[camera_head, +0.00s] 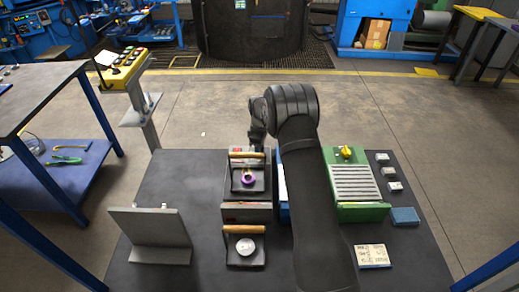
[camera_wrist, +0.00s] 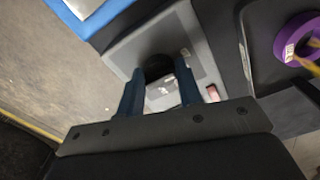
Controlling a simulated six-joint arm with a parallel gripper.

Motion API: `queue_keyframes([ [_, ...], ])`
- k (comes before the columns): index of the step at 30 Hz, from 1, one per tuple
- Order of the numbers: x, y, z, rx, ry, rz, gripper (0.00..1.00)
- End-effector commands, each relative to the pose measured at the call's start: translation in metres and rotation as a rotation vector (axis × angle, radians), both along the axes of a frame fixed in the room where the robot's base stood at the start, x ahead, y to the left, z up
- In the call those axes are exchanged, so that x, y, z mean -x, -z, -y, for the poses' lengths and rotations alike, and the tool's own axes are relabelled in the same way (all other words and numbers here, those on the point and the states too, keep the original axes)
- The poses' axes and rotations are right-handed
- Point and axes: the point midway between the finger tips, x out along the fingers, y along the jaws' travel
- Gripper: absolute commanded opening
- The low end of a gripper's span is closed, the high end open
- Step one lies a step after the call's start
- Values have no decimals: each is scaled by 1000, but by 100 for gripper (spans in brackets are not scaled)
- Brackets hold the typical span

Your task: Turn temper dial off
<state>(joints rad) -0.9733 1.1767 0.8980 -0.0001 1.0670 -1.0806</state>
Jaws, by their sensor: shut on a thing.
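The temper dial, a dark round knob (camera_wrist: 157,64), stands on a grey panel (camera_wrist: 199,42) in the wrist view. My gripper (camera_wrist: 161,72) has its two blue fingers on either side of the knob and is shut on it. The knob's pointer and the marks around it cannot be read. A white label and a small red switch (camera_wrist: 212,92) lie beside the fingers on the panel. In the head view my gripper (camera_head: 257,134) is at the table's far edge, mostly hidden by my arm, and the dial is hidden there.
A purple ring (camera_head: 248,177) lies in a dark tray left of my arm; it also shows in the wrist view (camera_wrist: 294,38). A second tray (camera_head: 232,258) holds a round metal piece. A green unit (camera_head: 359,212) with a yellow knob (camera_head: 346,153) stands right. A grey plate (camera_head: 150,228) stands left.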

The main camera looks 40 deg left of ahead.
Motion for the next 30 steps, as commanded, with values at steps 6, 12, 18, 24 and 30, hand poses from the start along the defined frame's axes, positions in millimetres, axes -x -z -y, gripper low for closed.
queue_keyframes([
  [6,0,0,0,-1,-46,0,10],
  [12,0,0,0,-1,-58,0,10],
  [18,0,0,0,0,-57,1,10],
  [24,0,0,0,0,-56,1,53],
  [30,0,0,0,0,-56,0,53],
])
